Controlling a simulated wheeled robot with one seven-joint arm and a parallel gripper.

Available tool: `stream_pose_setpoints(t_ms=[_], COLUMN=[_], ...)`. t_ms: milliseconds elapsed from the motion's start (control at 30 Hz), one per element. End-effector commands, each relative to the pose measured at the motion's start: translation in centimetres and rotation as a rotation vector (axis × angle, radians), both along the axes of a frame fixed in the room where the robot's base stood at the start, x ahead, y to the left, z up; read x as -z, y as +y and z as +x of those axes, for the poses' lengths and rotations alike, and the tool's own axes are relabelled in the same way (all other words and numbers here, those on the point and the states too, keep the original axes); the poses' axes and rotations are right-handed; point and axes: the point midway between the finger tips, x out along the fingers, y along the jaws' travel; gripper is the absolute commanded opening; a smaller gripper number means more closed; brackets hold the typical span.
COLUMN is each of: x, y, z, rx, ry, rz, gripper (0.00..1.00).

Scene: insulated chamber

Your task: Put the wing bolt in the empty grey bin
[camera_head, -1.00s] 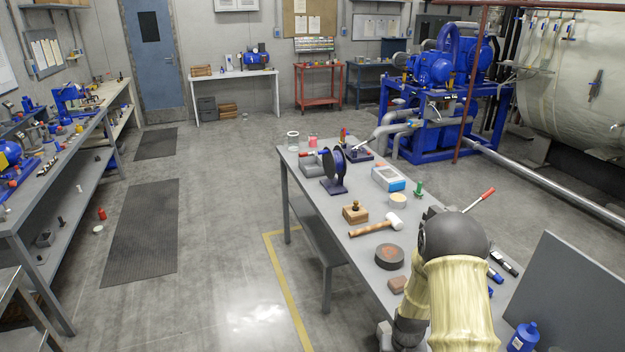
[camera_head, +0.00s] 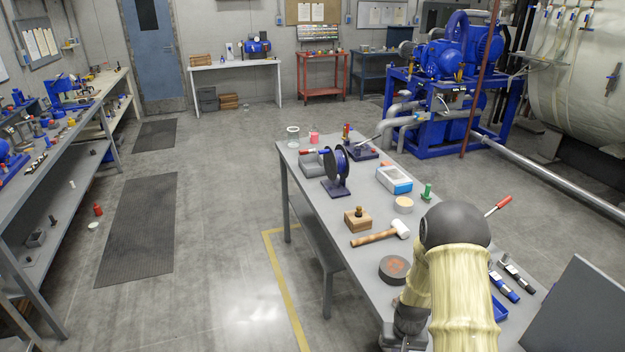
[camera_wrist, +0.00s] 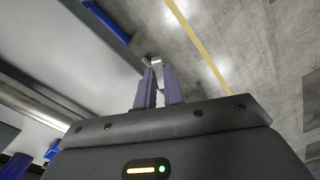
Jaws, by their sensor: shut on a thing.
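In the wrist view, my gripper (camera_wrist: 158,82) has its two purple fingers close together. A small pale metallic thing (camera_wrist: 154,61) shows at their tips; it is probably the wing bolt, but too little shows to be sure. In the head view my arm covers the near part of the workbench, and the fingertips cannot be made out. A grey bin (camera_head: 312,165) stands at the far end of the workbench, left of the blue reel. Its inside is hard to see, and a red and blue tool lies at its back edge. My gripper is well short of it.
The workbench (camera_head: 342,259) holds a mallet (camera_head: 378,235), a wooden block (camera_head: 357,220), a dark round disc (camera_head: 394,269), a blue and white box (camera_head: 394,180) and the reel (camera_head: 337,168). A grey panel (camera_head: 577,312) stands at right. Floor left of the bench is open.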

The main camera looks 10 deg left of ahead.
Motion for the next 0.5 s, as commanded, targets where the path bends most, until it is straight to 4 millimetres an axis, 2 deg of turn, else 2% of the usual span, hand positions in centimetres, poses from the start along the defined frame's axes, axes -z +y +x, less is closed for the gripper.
stream_pose_setpoints(t_ms=[333,500], x=[-0.3,-3.3], y=[0.0,0.0], z=[0.1,0.4], rx=[0.0,0.0], ry=[-0.002,-0.006], rz=[0.0,0.001], gripper=[0.0,0.0])
